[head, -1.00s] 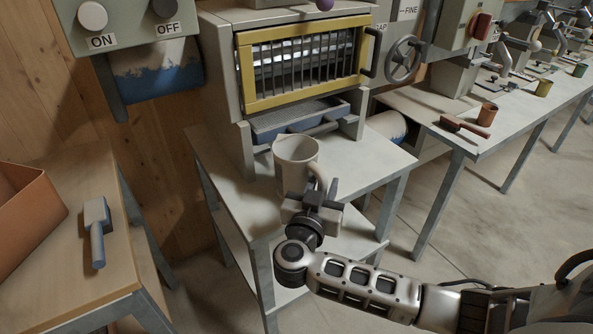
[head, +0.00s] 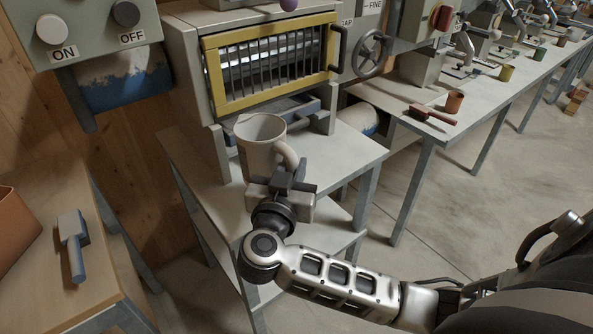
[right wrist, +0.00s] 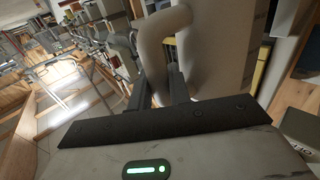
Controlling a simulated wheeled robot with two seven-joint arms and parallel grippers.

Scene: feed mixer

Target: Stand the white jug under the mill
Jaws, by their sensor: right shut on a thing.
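The white jug (head: 259,150) is upright in front of the mill (head: 270,70), the grey machine with a yellow-framed barred guard. The jug overlaps the left part of the mill's lower tray (head: 294,108) in the head view. My right gripper (head: 288,172) is shut on the jug's handle, on the side towards me. In the right wrist view the fingers (right wrist: 158,92) close on the pale handle, with the jug's body (right wrist: 215,45) beside them. I cannot tell whether the jug's base touches the stand. My left gripper is out of view.
The mill's grey stand (head: 345,160) has bare top to the right of the jug. A bench (head: 40,255) at left holds a blue-handled tool (head: 73,245) and an orange bin (head: 12,228).

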